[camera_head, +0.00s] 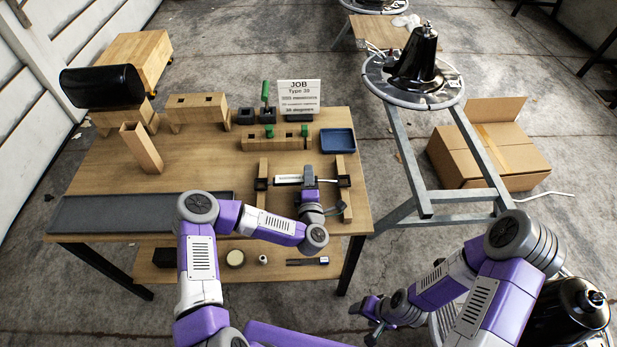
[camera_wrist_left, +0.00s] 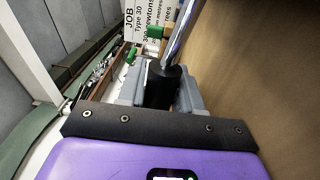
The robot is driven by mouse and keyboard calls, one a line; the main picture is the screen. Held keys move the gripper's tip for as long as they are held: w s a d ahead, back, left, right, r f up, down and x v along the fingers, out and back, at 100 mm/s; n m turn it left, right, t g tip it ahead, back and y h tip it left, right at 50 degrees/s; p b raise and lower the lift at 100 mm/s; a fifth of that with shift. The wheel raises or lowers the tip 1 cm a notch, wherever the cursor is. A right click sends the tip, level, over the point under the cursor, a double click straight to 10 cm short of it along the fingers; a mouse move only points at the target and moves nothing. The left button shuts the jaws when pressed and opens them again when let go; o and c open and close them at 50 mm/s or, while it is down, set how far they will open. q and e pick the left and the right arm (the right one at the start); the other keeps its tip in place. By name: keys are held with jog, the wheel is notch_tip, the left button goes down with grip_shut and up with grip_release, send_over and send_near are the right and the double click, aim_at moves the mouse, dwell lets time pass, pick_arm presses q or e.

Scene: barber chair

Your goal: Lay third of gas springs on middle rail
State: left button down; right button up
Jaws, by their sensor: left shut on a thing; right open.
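My left gripper (camera_head: 310,183) is shut on a gas spring with a dark body (camera_wrist_left: 163,85) and a bright silver rod (camera_wrist_left: 181,30). In the head view the gripper is over the table's right part, between two upright-looking wooden rails, the left rail (camera_head: 263,170) and the right rail (camera_head: 347,203), each with a dark block. A pale bar (camera_head: 288,179) lies left of the gripper, and a thin rod (camera_head: 327,181) shows at its right. I cannot tell whether the held spring touches the rails. My right gripper (camera_head: 372,318) is open and empty, low in front, off the table.
A blue tray (camera_head: 337,141), a wooden block with green-topped pieces (camera_head: 275,142) and a job sign (camera_head: 299,97) stand behind. A grey mat (camera_head: 135,213) covers the table's front left. A wooden post (camera_head: 141,148) stands at left. A stool frame (camera_head: 410,170) is right of the table.

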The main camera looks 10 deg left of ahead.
pick_arm(q)
jog(key=c, duration=0.7)
grip_release()
jog(key=shift+s+f, duration=0.15)
jog(key=shift+f, duration=0.55)
jog(key=shift+r+p+v, duration=0.2)
jog(key=shift+p+v, duration=0.35)
jog(key=shift+v, duration=1.35)
jog(key=shift+r+p+v, duration=0.2)
jog(key=shift+p+v, duration=0.3)
jog(key=shift+v, duration=1.4)
